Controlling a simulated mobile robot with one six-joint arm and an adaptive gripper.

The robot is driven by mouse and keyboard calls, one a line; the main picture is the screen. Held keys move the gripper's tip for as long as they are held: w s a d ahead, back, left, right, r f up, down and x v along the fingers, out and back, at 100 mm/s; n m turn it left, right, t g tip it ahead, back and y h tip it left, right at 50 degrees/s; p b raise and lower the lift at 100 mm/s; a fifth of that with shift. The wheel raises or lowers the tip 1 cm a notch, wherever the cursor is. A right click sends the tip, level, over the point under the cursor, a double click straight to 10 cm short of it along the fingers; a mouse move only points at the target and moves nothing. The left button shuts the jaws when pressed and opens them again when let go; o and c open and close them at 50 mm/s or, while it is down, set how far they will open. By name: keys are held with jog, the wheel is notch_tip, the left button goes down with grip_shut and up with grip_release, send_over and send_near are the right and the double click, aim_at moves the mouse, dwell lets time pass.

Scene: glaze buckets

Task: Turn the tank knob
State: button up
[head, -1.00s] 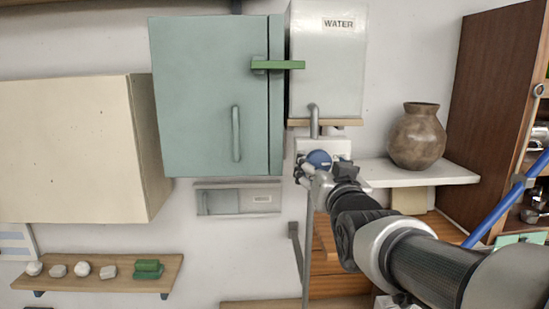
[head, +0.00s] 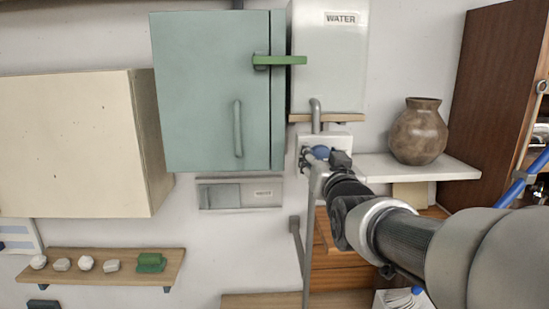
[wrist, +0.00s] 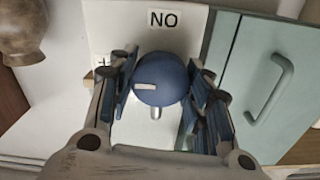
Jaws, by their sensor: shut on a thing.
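The blue round knob (wrist: 160,80) with a pale pointer mark sits on a white plate (wrist: 100,30) on the wall, below the white tank (head: 328,60) labelled WATER. In the head view the knob (head: 321,152) is partly hidden by my gripper (head: 325,158). In the wrist view my gripper (wrist: 160,95) has one finger on each side of the knob and is shut on it. The pale mark lies nearly level, on the upper left of the knob face. A grey pipe (head: 316,115) runs from the tank down to the plate.
A green cabinet (head: 200,90) with a green latch (head: 280,60) stands left of the tank. A brown vase (head: 418,130) is on a white shelf (head: 440,174) at the right. A cream cabinet (head: 75,145) and a wooden shelf (head: 110,283) are at the left.

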jog(key=c, duration=0.4)
jog(key=b, duration=0.1)
jog(key=m+b, duration=0.1)
jog(key=b, duration=0.1)
jog(key=shift+f, duration=0.25)
jog(key=shift+r+m+b, duration=0.15)
jog(key=shift+m+b, duration=0.4)
jog(key=shift+m, duration=0.15)
jog(key=o, duration=1.1)
jog(key=shift+c, duration=0.2)
jog(key=shift+r, duration=0.1)
jog(key=s, duration=1.2)
